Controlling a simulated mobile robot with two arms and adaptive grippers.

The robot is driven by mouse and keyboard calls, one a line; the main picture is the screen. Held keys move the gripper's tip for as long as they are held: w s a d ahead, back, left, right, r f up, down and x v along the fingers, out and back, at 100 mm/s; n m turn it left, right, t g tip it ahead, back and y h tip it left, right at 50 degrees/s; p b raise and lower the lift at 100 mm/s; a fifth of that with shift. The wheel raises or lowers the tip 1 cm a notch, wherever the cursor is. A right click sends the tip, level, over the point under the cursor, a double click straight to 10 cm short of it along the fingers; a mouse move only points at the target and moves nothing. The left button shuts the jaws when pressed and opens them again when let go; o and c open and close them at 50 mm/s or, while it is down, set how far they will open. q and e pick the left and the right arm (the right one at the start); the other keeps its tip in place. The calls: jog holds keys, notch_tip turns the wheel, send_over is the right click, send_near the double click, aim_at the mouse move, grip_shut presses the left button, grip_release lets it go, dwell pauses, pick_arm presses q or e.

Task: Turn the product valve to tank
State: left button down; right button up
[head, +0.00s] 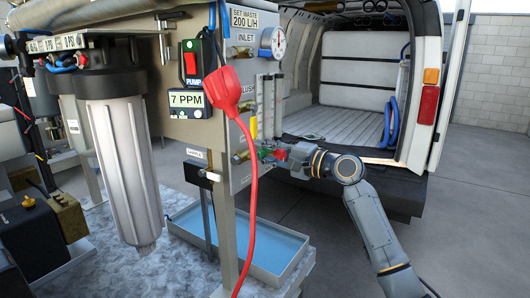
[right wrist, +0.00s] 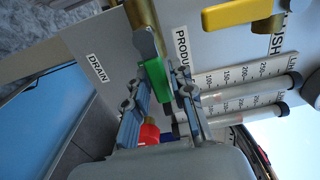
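The green valve handle (right wrist: 157,80) is beside the partly hidden PRODUCT label (right wrist: 182,48) and to the right of the DRAIN label (right wrist: 97,67) in the right wrist view. It sits between the two fingers of my right gripper (right wrist: 163,85), which look closed against it. In the head view my right gripper (head: 272,152) reaches in from the right to the side of the grey panel. The green handle (head: 264,150) shows only as a small patch there. The fingers hide part of the valve body. My left gripper is not in view.
A yellow handle (right wrist: 236,13) and clear flow tubes (right wrist: 240,98) are close to my right gripper. A red part (right wrist: 149,134) lies near its base. A red plug with its cord (head: 222,92) hangs in front of the panel. A blue tray (head: 285,258) is below.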

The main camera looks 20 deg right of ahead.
jog(key=shift+o, duration=0.6)
jog(key=v, duration=1.2)
